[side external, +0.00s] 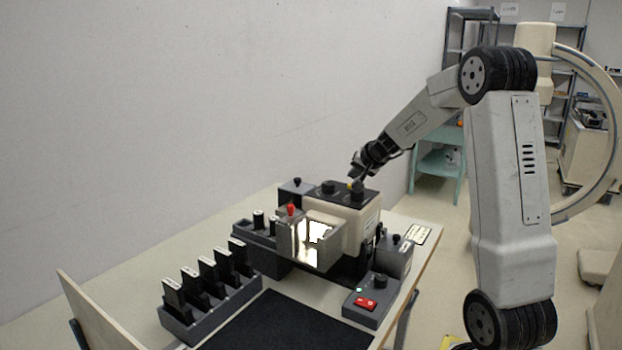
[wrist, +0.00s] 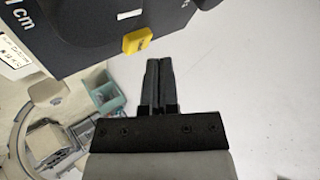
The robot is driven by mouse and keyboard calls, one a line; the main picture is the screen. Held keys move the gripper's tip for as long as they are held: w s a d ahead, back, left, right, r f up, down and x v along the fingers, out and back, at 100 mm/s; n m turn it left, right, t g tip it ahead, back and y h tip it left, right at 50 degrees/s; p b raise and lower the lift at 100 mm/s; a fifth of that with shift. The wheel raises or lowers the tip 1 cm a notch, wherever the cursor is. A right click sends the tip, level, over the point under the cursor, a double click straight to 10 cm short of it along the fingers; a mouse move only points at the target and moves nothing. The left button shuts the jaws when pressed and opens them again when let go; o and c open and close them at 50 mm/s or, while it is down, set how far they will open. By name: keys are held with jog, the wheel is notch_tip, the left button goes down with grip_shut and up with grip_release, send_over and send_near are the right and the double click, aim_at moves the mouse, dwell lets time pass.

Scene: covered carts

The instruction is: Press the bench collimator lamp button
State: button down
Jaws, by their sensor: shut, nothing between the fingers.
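The collimator (side external: 330,208) is a cream box with a dark top panel, standing on the bench. The panel carries dark knobs and a small yellow button (side external: 350,186). In the wrist view the yellow button (wrist: 137,40) sits at the edge of the dark panel (wrist: 70,35). My gripper (side external: 354,175) comes down over the panel from the upper right, close to the button. In the wrist view my gripper (wrist: 159,64) is shut and empty, its tips just below and right of the button. A small gap shows in the picture; its depth is unclear.
A grey box with a red switch (side external: 366,302) and green light stands at the bench's front right. A red-topped knob (side external: 291,209) rises beside a bright lit window (side external: 312,246). A rack of dark slabs (side external: 210,290) and a black mat (side external: 285,325) lie left and front.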

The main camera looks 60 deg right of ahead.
jog(key=shift+r, duration=2.45)
notch_tip(320, 180, up, 7)
jog(key=d+r, duration=0.3)
jog(key=d, duration=0.6)
jog(key=shift+s, duration=0.4)
dwell(0.5)
